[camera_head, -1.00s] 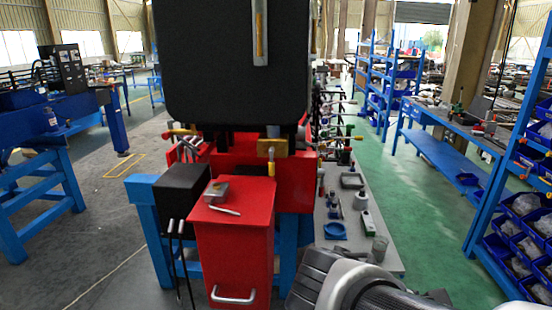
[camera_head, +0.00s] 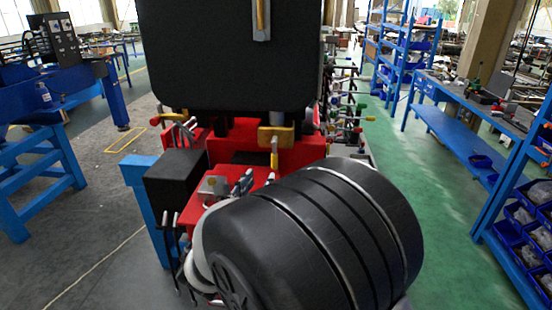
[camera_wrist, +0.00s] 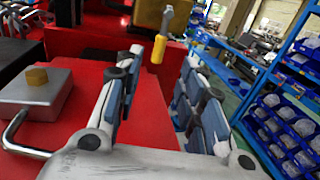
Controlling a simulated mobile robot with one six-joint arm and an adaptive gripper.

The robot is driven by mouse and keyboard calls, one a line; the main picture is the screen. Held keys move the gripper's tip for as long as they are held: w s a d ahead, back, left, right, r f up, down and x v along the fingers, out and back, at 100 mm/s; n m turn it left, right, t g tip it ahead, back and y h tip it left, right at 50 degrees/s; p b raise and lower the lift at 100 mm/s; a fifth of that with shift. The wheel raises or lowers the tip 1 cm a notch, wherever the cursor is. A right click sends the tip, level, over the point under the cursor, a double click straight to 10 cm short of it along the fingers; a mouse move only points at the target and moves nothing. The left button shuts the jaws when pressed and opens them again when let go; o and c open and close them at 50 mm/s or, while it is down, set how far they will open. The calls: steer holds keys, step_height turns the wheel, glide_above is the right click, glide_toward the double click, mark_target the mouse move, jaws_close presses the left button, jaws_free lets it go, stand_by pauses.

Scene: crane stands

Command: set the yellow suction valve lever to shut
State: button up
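A yellow-gripped lever (camera_head: 274,154) hangs straight down from a brass valve block (camera_head: 275,136) under the large black panel. In the wrist view the same lever (camera_wrist: 159,47) hangs from the dark-looking brass block (camera_wrist: 152,13), its yellow grip tip lowest. My gripper (camera_wrist: 158,70) is open and empty, its blue-grey padded fingers spread wide. The lever shows beyond the gap between the fingers, apart from both. In the head view my gripper (camera_head: 243,182) is partly hidden by my black arm link and sits over the red cabinet, below the lever.
A grey metal box with a brass knob (camera_wrist: 37,76) lies on the red cabinet top (camera_wrist: 85,80), left of my fingers. A black box (camera_head: 175,180) stands left of the cabinet. The black panel (camera_head: 230,60) overhangs the valve. Blue shelves (camera_head: 400,45) stand right.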

mark_target(273, 161)
steer(key=b+x, duration=0.1)
steer(key=x, duration=1)
steer(key=shift+w+d+b, duration=0.1)
steer(key=shift+w+b, duration=0.1)
steer(key=shift+b, duration=0.1)
steer(key=shift+c, duration=0.3)
jaws_close()
